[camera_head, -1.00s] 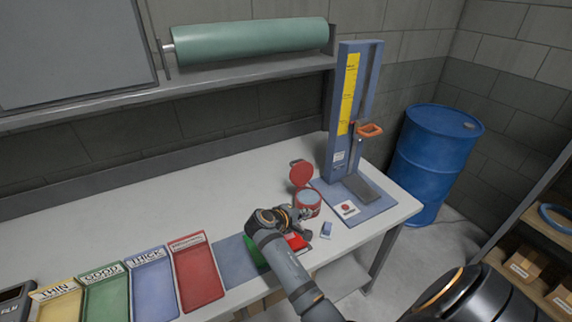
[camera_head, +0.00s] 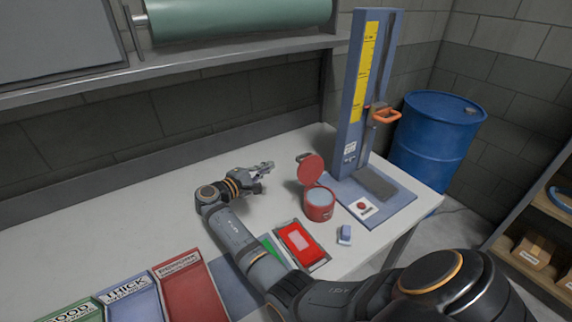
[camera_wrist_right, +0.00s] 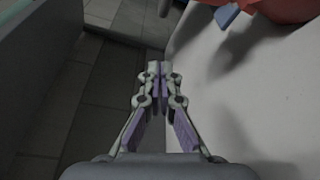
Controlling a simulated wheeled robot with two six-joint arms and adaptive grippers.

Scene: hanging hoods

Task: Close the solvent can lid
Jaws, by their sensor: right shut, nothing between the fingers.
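The red solvent can (camera_head: 319,208) stands upright on the bench with its round red lid (camera_head: 311,168) raised on the far side. The lid stands open, so the pale inside of the can shows. My right gripper (camera_head: 268,168) is to the left of the can and lid, apart from both, fingers pointing right. In the right wrist view the gripper's fingertips (camera_wrist_right: 158,68) are together with nothing between them. A red shape (camera_wrist_right: 285,9) is cut off at that view's top right; I cannot tell which part it is. My left gripper is not in view.
A tall blue gauge stand (camera_head: 357,100) with an orange handle (camera_head: 386,116) stands right of the can. A red tray (camera_head: 300,243) and small blue item (camera_head: 344,235) lie in front. Labelled bins (camera_head: 190,285) are front left. The back-left bench (camera_head: 130,215) is clear.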

